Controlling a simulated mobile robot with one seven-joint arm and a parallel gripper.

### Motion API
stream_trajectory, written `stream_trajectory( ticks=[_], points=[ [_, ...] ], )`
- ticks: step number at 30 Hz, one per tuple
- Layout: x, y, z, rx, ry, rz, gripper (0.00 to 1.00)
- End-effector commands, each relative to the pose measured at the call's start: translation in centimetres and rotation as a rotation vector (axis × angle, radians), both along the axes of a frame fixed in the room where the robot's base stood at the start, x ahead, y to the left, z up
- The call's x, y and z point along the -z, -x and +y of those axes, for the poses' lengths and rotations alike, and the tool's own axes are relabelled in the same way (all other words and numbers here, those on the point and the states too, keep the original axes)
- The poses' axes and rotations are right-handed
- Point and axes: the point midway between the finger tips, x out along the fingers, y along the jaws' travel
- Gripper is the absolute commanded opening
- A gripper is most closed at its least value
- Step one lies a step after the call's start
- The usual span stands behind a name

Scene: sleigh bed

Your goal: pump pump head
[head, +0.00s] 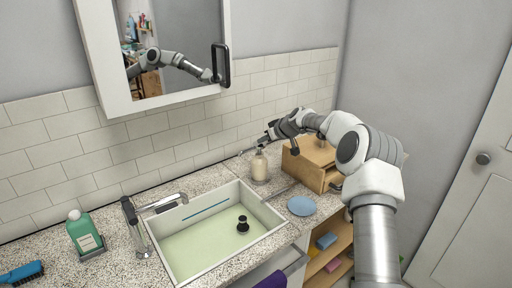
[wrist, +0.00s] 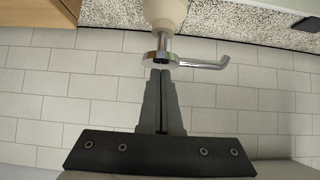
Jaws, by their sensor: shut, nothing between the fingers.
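The pump bottle (head: 259,168) is cream-coloured and stands upright on the speckled counter, behind the sink's right end. Its chrome pump head (wrist: 160,58) has a thin spout pointing right in the wrist view, where the bottle's body (wrist: 165,12) shows at the top edge. My gripper (head: 262,142) is at the pump head, above the bottle. In the wrist view my gripper (wrist: 160,73) has its fingers shut with nothing between them. The fingertips lie right at the pump head's round top; I cannot tell whether they touch. In the head view the gripper partly hides the pump head.
A wooden box (head: 308,165) stands close right of the bottle. A blue dish (head: 301,206) lies in front of it. The sink (head: 215,240) with a chrome faucet (head: 135,225) is to the left, with a green bottle (head: 84,233) beyond. The tiled wall (head: 190,130) is close behind.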

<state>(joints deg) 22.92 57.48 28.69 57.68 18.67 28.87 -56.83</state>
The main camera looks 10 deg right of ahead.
Motion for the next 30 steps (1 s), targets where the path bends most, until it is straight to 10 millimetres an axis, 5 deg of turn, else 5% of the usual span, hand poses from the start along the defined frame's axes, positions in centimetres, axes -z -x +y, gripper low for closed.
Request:
stream_trajectory(
  ticks=[7, 24, 30],
  points=[
    [-0.6, 0.0, 0.0, -0.001, 0.001, 0.000, 0.00],
    [-6.4, 0.0, 0.0, 0.000, 0.001, -0.002, 0.00],
    [-7.1, 0.0, 0.0, 0.000, 0.000, 0.000, 0.00]
  ],
)
